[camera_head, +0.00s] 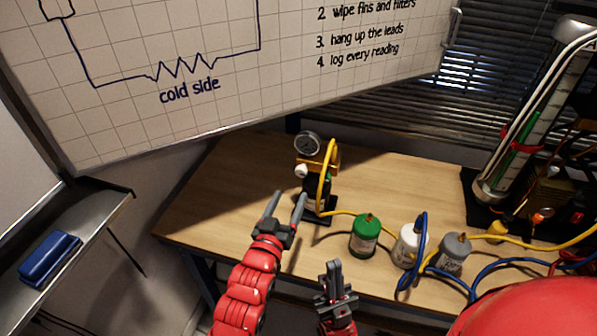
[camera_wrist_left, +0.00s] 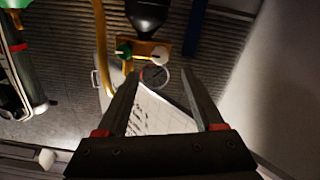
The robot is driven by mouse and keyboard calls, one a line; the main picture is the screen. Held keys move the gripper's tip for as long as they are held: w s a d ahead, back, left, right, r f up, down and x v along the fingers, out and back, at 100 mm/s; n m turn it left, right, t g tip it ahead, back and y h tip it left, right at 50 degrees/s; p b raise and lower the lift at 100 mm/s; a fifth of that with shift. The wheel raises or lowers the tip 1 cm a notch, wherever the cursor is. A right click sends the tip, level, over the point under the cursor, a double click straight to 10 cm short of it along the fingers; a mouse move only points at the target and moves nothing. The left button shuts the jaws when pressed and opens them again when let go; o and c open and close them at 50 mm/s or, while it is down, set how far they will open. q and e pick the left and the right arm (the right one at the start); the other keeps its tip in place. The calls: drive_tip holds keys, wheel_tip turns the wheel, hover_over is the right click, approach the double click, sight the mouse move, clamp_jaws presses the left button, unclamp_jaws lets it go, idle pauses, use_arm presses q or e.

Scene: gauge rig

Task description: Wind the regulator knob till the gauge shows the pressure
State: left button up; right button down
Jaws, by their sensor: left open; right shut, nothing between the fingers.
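The round gauge (camera_head: 307,144) stands on top of the brass regulator block (camera_head: 331,160) on the rig at the table's back left. Its reading is too small to tell. A white knob (camera_head: 301,171) sticks out below the gauge. In the left wrist view the gauge (camera_wrist_left: 155,76) appears between the fingertips, with the white knob (camera_wrist_left: 161,54) and a green knob (camera_wrist_left: 123,50) on the brass block (camera_wrist_left: 143,41). My left gripper (camera_head: 288,194) is open and empty, in front of and below the white knob, apart from it. My right gripper (camera_head: 333,265) is shut and empty at the table's front edge.
A yellow hose (camera_head: 325,175) loops beside the regulator. Green (camera_head: 363,240), white (camera_head: 406,247) and grey (camera_head: 455,254) canisters stand to the right, with a blue hose (camera_head: 403,284) there. A tube apparatus (camera_head: 520,130) stands far right. The table's left part (camera_head: 212,205) is clear.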

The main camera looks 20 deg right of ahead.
sight(300, 173)
use_arm(q)
drive_tip(key=p+x, duration=0.2)
drive_tip(key=x, duration=0.7)
clamp_jaws()
